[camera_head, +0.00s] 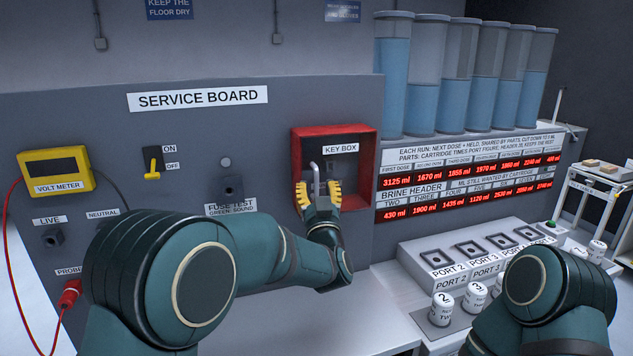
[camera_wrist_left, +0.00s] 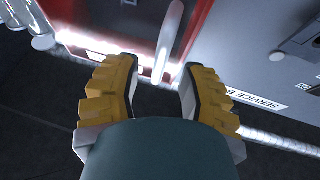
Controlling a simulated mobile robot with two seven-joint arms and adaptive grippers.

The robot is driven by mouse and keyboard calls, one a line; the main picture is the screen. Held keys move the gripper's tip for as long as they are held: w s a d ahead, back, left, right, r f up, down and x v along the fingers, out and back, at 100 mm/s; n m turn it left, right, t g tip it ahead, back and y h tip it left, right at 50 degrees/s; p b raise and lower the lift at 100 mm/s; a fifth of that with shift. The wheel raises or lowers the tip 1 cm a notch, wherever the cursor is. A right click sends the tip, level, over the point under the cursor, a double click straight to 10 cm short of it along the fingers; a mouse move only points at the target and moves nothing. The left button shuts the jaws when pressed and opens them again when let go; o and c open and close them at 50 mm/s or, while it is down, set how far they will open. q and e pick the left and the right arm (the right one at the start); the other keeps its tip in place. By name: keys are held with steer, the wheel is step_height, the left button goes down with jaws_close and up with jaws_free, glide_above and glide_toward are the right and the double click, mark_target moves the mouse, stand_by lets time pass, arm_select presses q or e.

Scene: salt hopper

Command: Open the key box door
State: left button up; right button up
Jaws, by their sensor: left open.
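The key box (camera_head: 363,134) is a red-rimmed box on the grey service board, with a "KEY BOX" label inside its outline. I cannot tell whether a clear door covers its front. A silver bar handle (camera_head: 315,172) stands upright at the box's front, left of centre. My left gripper (camera_head: 318,187) is open, its yellow fingers on either side of the handle's lower part. In the left wrist view the handle (camera_wrist_left: 170,38) comes down between the open fingers (camera_wrist_left: 160,66), with gaps visible. My right gripper is out of view; only that arm shows at lower right.
The service board (camera_head: 110,125) carries a volt meter (camera_head: 56,171), a switch (camera_head: 153,162) and sockets. Right of the key box are red displays (camera_head: 460,188) under blue-filled tanks (camera_head: 425,75). White cartridges (camera_head: 441,308) and a port block (camera_head: 410,258) stand on the bench below.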

arm_select(q)
steer(key=shift+x, duration=1.05)
jaws_close()
